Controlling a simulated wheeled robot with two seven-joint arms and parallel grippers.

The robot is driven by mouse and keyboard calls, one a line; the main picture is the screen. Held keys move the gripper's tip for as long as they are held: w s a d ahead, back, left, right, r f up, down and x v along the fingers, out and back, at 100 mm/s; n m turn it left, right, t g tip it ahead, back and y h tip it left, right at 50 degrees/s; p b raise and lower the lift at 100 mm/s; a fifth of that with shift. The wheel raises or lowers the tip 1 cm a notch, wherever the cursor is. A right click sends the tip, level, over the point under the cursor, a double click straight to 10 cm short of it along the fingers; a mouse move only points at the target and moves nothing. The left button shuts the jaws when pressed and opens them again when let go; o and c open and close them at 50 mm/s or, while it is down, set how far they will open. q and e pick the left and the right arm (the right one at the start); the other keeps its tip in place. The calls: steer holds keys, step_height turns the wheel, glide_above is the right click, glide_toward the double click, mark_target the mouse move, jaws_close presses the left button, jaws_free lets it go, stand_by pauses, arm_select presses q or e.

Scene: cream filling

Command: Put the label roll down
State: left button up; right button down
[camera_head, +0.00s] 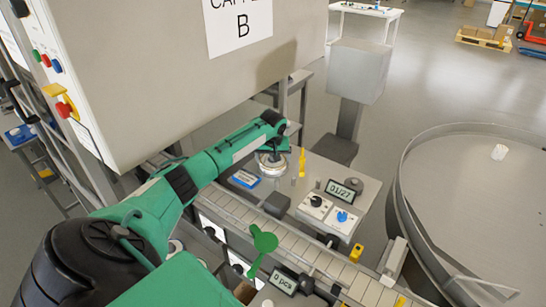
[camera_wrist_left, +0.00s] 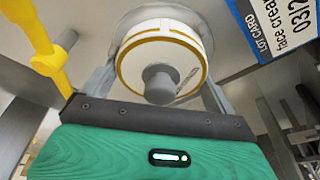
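The label roll (camera_wrist_left: 150,50) is a white roll with gold-brown edging and a grey core in the left wrist view. In the head view it is a small white disc (camera_head: 272,167) at the back of the workbench, partly hidden under my left gripper (camera_head: 272,152). In the left wrist view the fingers of my left gripper (camera_wrist_left: 160,88) lie against both sides of the roll and appear shut on it. A round grey plate (camera_wrist_left: 140,17) shows behind the roll; I cannot tell whether they touch. My right gripper is not in view.
A blue-edged lot card (camera_head: 244,179) lies left of the roll, and a yellow post (camera_head: 302,162) stands to its right. A counter display (camera_head: 341,190) and a control box (camera_head: 330,216) are in front. A conveyor (camera_head: 300,246) crosses below; a large round table (camera_head: 470,190) is at right.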

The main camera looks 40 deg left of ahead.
mark_target(273, 165)
arm_select(q)
steer(key=shift+o, duration=0.6)
steer(key=shift+r, duration=0.1)
steer(key=shift+r, duration=0.5)
steer(key=b+v, duration=0.2)
steer(key=v, duration=0.9)
steer(key=shift+r+b, duration=0.25)
steer(key=shift+b, duration=0.05)
